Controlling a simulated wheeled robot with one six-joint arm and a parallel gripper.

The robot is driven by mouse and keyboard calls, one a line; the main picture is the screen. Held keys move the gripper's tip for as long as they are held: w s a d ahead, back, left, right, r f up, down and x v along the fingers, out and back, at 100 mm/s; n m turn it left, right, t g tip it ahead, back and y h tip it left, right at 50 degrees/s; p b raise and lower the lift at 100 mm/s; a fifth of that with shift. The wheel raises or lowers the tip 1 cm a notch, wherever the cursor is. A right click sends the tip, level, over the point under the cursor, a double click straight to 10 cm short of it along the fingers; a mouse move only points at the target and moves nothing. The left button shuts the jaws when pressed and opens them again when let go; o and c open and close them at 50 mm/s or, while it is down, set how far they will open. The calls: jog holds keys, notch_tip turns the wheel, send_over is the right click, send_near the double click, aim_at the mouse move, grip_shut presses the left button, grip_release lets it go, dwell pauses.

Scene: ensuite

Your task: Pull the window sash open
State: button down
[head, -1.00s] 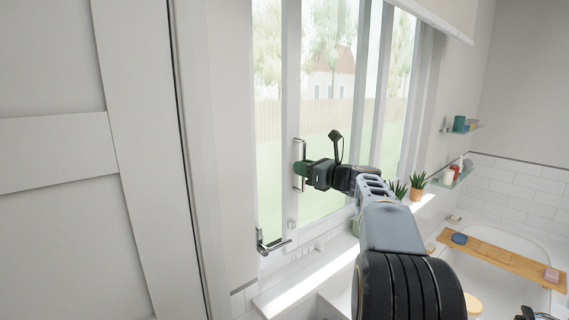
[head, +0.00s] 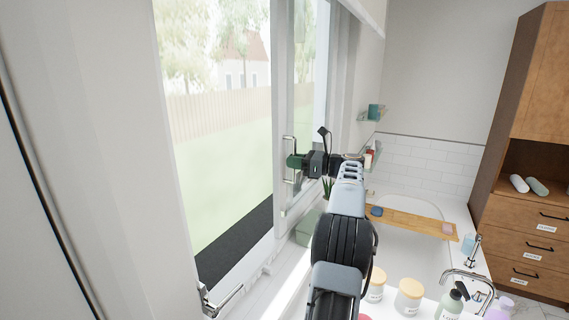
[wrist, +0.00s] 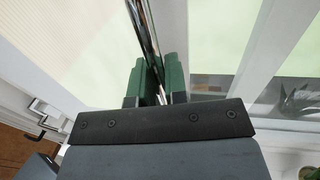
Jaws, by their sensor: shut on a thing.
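The window sash (head: 280,95) is a white-framed glass panel at the middle of the head view. My gripper (head: 293,161) is shut on this handle from the right. In the wrist view the green finger pads (wrist: 155,78) lie on both sides of the shiny handle bar (wrist: 148,35). The handle's middle is partly hidden by the fingers.
A metal lever (head: 222,300) juts from the lower window frame. A green box (head: 306,228) and a plant stand on the sill right of the handle. A bath with a wooden board (head: 415,222) and jars (head: 409,295) lie right of my arm.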

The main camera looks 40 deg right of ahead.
jog(key=shift+w+d, duration=0.25)
jog(key=shift+d, duration=0.55)
jog(key=c, duration=1.2)
grip_release()
jog(key=shift+o, duration=0.2)
jog(key=v, duration=1.4)
jog(key=shift+b, duration=0.4)
jog(key=shift+w+a, duration=0.1)
jog(key=shift+a, duration=0.1)
